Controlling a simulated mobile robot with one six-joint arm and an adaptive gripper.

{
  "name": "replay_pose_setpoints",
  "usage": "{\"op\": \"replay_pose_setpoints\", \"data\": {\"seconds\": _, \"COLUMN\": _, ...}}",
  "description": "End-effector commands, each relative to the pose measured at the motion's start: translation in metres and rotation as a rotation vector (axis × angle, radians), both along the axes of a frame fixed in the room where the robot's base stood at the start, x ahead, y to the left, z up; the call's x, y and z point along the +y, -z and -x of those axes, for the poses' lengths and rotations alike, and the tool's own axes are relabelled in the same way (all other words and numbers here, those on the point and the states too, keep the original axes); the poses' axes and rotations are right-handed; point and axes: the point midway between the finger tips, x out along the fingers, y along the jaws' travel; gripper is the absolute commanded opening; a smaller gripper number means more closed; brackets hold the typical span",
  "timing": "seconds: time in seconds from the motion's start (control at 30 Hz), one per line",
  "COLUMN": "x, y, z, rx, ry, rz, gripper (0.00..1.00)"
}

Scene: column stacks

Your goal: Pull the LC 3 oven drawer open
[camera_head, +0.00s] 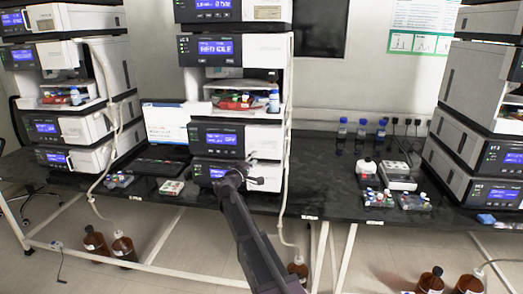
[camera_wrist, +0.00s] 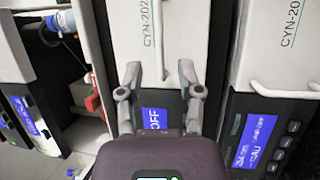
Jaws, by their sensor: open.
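The middle stack has a module with a dark screen side and a white drawer front (camera_head: 265,138), lit screen at its left. In the wrist view, the same white front (camera_wrist: 135,35) fills the middle, with a blue screen (camera_wrist: 154,118) reading OFF below it. A thin vertical handle bar (camera_wrist: 161,40) shows on this front. My gripper (camera_head: 255,168) is in front of the stack's lower modules. In the wrist view, my gripper (camera_wrist: 158,75) has its fingers apart on both sides of the bar; contact cannot be told. The LC number on this stack is not readable.
Below is another module (camera_head: 268,178); its handle (camera_wrist: 285,91) shows at the wrist view's right. A shelf with bottles (camera_head: 273,101) is above. A tube (camera_head: 287,150) hangs along the stack's right side. A laptop (camera_head: 160,160) stands left; bench space (camera_head: 325,185) is clear right.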

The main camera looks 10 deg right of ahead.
Motion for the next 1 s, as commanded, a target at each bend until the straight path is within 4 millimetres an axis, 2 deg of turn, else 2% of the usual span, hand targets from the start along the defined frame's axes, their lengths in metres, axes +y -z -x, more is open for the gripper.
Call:
{"op": "replay_pose_setpoints", "data": {"seconds": 0.1, "x": -0.012, "y": -0.005, "z": -0.017, "rx": 0.001, "ry": 0.001, "rz": 0.001, "gripper": 0.47}}
{"op": "replay_pose_setpoints", "data": {"seconds": 0.4, "x": -0.035, "y": -0.010, "z": -0.042, "rx": 0.000, "ry": 0.001, "rz": 0.000, "gripper": 0.47}}
{"op": "replay_pose_setpoints", "data": {"seconds": 0.9, "x": -0.041, "y": -0.011, "z": -0.048, "rx": 0.000, "ry": -0.001, "rz": 0.000, "gripper": 0.47}}
{"op": "replay_pose_setpoints", "data": {"seconds": 0.97, "x": -0.041, "y": -0.011, "z": -0.048, "rx": 0.000, "ry": -0.002, "rz": 0.000, "gripper": 0.32}}
{"op": "replay_pose_setpoints", "data": {"seconds": 1.0, "x": -0.041, "y": -0.011, "z": -0.048, "rx": 0.000, "ry": -0.002, "rz": 0.000, "gripper": 0.20}}
